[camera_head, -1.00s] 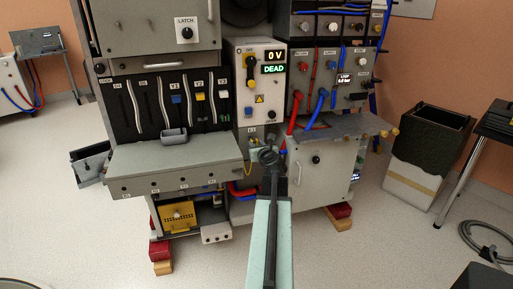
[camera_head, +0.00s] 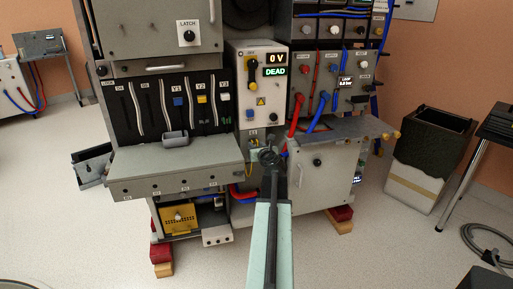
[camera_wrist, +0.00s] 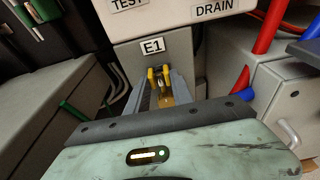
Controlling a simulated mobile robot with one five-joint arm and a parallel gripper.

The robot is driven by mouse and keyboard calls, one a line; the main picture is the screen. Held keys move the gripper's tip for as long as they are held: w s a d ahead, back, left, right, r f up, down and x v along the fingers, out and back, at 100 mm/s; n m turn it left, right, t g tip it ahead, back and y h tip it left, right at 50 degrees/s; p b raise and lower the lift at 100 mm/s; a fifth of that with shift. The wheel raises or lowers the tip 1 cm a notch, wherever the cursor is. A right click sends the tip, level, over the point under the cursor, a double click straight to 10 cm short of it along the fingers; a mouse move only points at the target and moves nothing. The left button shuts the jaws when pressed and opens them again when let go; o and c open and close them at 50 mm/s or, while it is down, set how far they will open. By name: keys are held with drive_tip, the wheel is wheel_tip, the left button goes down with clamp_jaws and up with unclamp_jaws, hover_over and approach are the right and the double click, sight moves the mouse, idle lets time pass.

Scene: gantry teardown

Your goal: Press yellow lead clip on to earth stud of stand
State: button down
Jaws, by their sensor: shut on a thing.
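In the wrist view my gripper (camera_wrist: 165,88) points at the grey stand face (camera_wrist: 135,62) below the E1 label (camera_wrist: 152,46). Its jaws are shut on the yellow lead clip (camera_wrist: 152,76), whose two yellow prongs show between the fingers, close to the stand. I cannot tell a stud apart from the clip and fingers, nor whether the clip touches it. In the head view my dark wrist and gripper (camera_head: 268,157) hide the clip and the spot under the E1 label (camera_head: 253,135). A thin yellow lead (camera_head: 241,190) hangs left of the arm.
A panel reading 0 V and DEAD (camera_head: 275,71) is above. A grey ledge (camera_head: 170,165) juts out at left and a cabinet (camera_head: 325,170) stands at right. Red (camera_head: 295,115) and blue (camera_head: 318,115) hoses run close on the right. The front floor is clear.

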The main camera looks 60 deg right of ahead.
drive_tip(key=shift+w, duration=0.15)
drive_tip(key=shift+w+d, duration=0.2)
drive_tip(key=c, duration=1)
unclamp_jaws()
drive_tip(key=shift+c, duration=0.2)
